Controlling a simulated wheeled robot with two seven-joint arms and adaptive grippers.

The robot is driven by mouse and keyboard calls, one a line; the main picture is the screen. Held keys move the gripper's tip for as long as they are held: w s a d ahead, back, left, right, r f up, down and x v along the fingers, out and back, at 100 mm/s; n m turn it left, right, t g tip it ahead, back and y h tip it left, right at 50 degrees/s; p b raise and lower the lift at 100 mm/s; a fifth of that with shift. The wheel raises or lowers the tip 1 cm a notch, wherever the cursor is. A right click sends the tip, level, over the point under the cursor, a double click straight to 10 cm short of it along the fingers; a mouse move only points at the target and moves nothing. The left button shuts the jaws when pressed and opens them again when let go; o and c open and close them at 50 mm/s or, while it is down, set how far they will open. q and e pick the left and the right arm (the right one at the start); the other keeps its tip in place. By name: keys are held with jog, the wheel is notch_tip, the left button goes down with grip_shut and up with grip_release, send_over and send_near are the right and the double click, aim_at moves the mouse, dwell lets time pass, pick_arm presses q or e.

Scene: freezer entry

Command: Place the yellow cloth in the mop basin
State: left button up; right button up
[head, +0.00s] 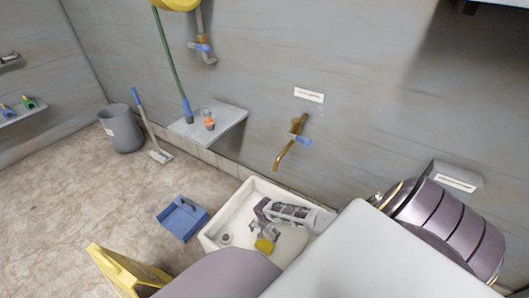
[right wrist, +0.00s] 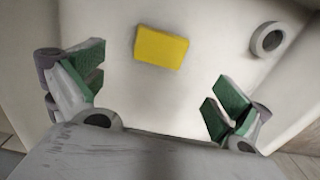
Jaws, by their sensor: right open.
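The yellow cloth (right wrist: 162,47) appears as a small flat block in the right wrist view. It lies on the white floor of the mop basin (head: 213,240), and it also shows in the head view (head: 264,245). My right gripper (head: 264,229) is over the basin with its green-padded fingers spread wide. In the right wrist view the right gripper (right wrist: 156,88) is empty, and the cloth is apart from both fingers, ahead of the gap between them. My left gripper is not in view.
A round drain (right wrist: 270,39) is in the basin floor. A brass tap (head: 288,148) juts from the wall above the basin. A blue dustpan (head: 183,217) lies left of the basin. A wall shelf (head: 222,123) holds small bottles. A yellow sign (head: 125,270) stands at lower left.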

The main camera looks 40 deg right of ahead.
dwell(0.3)
jog(key=s+a+r+n+t+y, duration=0.1)
jog(key=s+a+r+n, duration=0.2)
jog(key=a, duration=0.4)
jog(key=s+a+r+n+y, duration=0.1)
jog(key=s+a+r+n, duration=0.2)
jog(key=a, duration=0.5)
jog(key=s+a+r+n+t+y, duration=0.1)
jog(key=s+a+r+n, duration=0.1)
jog(key=a+n, duration=0.35)
jog(key=s+a+r+n+t, duration=0.1)
jog(key=s+r+n, duration=0.1)
jog(key=r, duration=0.7)
jog(key=s+a+r+n+t, duration=0.1)
jog(key=s+r+n, duration=0.1)
jog(key=r, duration=0.7)
jog(key=shift+a+r+n+t, duration=0.15)
jog(key=shift+a+n+t, duration=0.2)
jog(key=shift+n, duration=0.5)
